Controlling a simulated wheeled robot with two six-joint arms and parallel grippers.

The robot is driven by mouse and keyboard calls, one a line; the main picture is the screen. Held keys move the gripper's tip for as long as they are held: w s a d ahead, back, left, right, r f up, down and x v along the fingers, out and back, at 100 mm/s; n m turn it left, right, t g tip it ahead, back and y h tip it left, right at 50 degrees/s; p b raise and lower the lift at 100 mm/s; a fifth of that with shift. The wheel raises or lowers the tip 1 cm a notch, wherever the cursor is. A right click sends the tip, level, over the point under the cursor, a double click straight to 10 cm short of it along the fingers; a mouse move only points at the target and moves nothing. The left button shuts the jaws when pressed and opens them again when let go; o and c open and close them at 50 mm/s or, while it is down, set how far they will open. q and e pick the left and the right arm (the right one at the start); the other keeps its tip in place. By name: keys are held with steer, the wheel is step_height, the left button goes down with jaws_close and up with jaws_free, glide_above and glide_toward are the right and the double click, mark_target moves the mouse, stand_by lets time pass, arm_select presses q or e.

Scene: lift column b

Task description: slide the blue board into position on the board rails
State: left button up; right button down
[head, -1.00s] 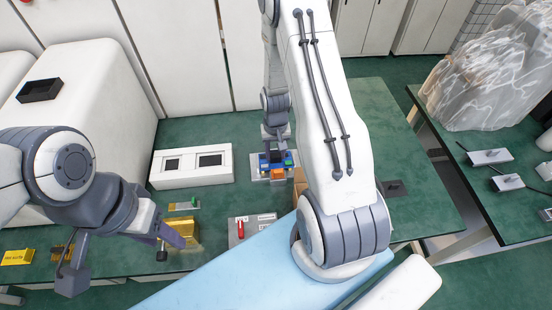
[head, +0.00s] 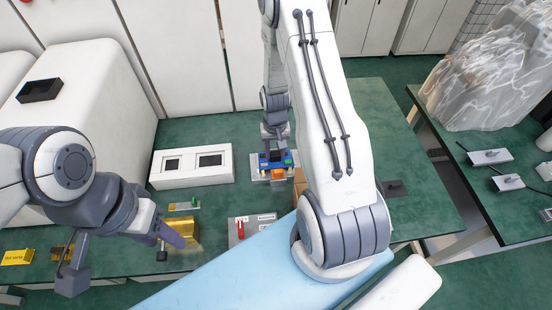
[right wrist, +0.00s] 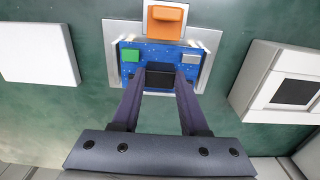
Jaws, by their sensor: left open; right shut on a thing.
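The blue board (right wrist: 185,52) carries a green block, a grey block and a black block (right wrist: 158,88). My right gripper (right wrist: 160,78) is shut on the black block, above the board. The board lies between two pale board rails (right wrist: 208,70) on a grey plate, with an orange block (right wrist: 165,20) at its far end in the right wrist view. In the head view the blue board (head: 263,160) is partly hidden by my right gripper (head: 275,147).
A white box with two dark openings (head: 190,181) stands left of the board. A grey panel with a red handle (head: 238,235), a yellow block (head: 184,233) and a small plate with a green part (head: 185,206) lie nearer. A brown box (head: 299,182) stands close right of the plate.

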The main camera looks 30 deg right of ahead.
steer(key=shift+c, duration=1.7)
jaws_free()
step_height(320, 180, up, 10)
steer(key=b, duration=0.1)
steer(key=shift+r, duration=0.25)
steer(key=s+a+r+n, duration=0.2)
steer(key=a+r+n, duration=0.15)
steer(key=a, duration=0.45)
steer(key=s+a+r+n, duration=0.25)
steer(key=a+r, duration=0.25)
steer(key=a, duration=0.3)
steer(key=s+a+r+n, duration=0.2)
steer(key=s+a+n, duration=0.1)
steer(key=s, duration=0.5)
steer(key=s+a+r+n+y, duration=0.1)
steer(key=s+a+r+n, duration=0.2)
steer(key=s+a, duration=0.3)
steer(key=shift+s+r+n, duration=0.3)
steer(key=shift+s, duration=0.8)
